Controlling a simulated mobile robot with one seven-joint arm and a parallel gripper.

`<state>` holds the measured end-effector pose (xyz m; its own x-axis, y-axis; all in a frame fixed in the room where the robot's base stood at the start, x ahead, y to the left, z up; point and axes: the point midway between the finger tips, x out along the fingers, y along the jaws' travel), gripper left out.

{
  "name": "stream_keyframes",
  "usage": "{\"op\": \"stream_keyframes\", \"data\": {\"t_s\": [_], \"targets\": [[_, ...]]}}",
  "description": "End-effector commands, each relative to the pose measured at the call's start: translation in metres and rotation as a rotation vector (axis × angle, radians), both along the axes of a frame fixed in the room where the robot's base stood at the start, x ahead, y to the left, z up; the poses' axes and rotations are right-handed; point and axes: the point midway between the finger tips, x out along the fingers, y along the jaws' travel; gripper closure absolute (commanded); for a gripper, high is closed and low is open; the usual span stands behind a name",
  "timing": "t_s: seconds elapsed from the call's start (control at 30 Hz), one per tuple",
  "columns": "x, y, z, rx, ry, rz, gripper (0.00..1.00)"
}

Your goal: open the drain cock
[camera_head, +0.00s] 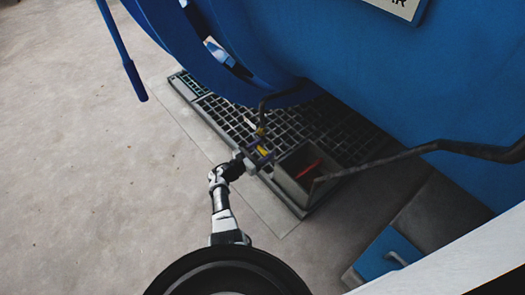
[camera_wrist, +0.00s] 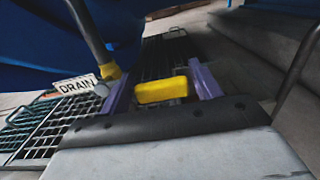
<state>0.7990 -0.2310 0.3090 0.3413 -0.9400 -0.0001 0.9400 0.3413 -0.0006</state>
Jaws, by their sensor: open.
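The drain cock shows in the wrist view as a yellow lever (camera_wrist: 161,91) and a yellow fitting (camera_wrist: 109,71) at the lower end of a dark pipe (camera_wrist: 87,35). A white "DRAIN" tag (camera_wrist: 75,85) is beside the fitting. In the head view the yellow lever (camera_head: 264,150) is at my gripper (camera_head: 258,154), below the fitting (camera_head: 261,131). My gripper (camera_wrist: 161,80) is open. In the wrist view the lever appears between its purple fingers, with a gap on each side. I cannot tell how deep it lies between them.
The blue autoclave body (camera_head: 400,80) overhangs the floor grating (camera_head: 240,125). An open grey box (camera_head: 290,185) with a red item (camera_head: 308,170) inside is right of my gripper. A dark bent pipe (camera_head: 430,148) runs into it. The concrete floor (camera_head: 90,190) at left is clear.

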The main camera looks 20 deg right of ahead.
Motion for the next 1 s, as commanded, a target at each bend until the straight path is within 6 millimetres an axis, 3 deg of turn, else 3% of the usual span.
{"op": "stream_keyframes", "data": {"t_s": [0.2, 0.6, 1.0], "targets": [[0.000, 0.000, 0.000, 0.000, 0.000, 0.000, 0.36], [0.000, 0.000, 0.000, 0.000, -0.001, 0.000, 0.86], [0.001, 0.000, 0.011, -0.031, 0.082, 0.000, 0.86]]}}
